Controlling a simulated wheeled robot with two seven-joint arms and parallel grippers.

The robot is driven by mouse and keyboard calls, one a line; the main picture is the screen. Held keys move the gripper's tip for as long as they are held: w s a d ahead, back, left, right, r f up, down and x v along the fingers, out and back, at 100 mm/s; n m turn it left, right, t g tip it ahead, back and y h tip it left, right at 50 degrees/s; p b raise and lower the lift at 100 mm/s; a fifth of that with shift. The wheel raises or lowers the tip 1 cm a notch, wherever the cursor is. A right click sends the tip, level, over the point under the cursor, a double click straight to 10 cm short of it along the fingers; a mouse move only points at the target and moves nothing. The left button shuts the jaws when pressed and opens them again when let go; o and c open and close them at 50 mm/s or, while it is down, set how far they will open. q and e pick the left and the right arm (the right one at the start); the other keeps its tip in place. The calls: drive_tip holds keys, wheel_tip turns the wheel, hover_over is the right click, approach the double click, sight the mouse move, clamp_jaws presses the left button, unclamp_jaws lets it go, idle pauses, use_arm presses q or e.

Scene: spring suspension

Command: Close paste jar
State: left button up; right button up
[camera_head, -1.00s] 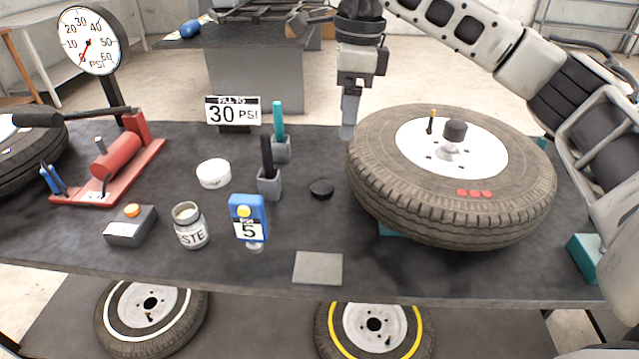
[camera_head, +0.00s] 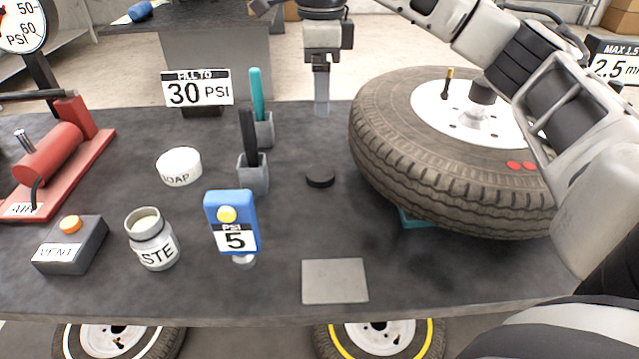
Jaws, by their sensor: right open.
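The paste jar (camera_head: 152,239) stands upright on the dark bench at the front left, its top uncovered and pale paste showing inside. A black round disc (camera_head: 320,178), which looks like the jar's lid, lies flat on the bench in the middle, left of the tire and apart from the jar. My right gripper (camera_head: 321,108) hangs over the bench's far edge, behind the disc, pointing down. It is open and empty, though its fingers overlap from this angle. My left gripper is not in view.
A blue gauge (camera_head: 231,224) reading 5 stands between the jar and a grey plate (camera_head: 335,281). Grey holders (camera_head: 253,177) with upright handles and a white soap tub (camera_head: 179,166) stand behind. A large tire (camera_head: 450,175) fills the right. A vent box (camera_head: 70,246) stands left of the jar.

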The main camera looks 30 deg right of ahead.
hover_over(318, 173)
drive_tip(key=f, duration=1)
drive_tip(key=shift+s+d+f, duration=0.1)
drive_tip(key=shift+d+f, duration=0.1)
drive_tip(key=shift+f, duration=0.15)
wheel_tip(318, 173, down, 5)
drive_tip(key=shift+a+f+p, duration=0.1)
drive_tip(key=shift+a+p, duration=0.05)
drive_tip(key=shift+p, duration=0.15)
drive_tip(key=c, duration=1)
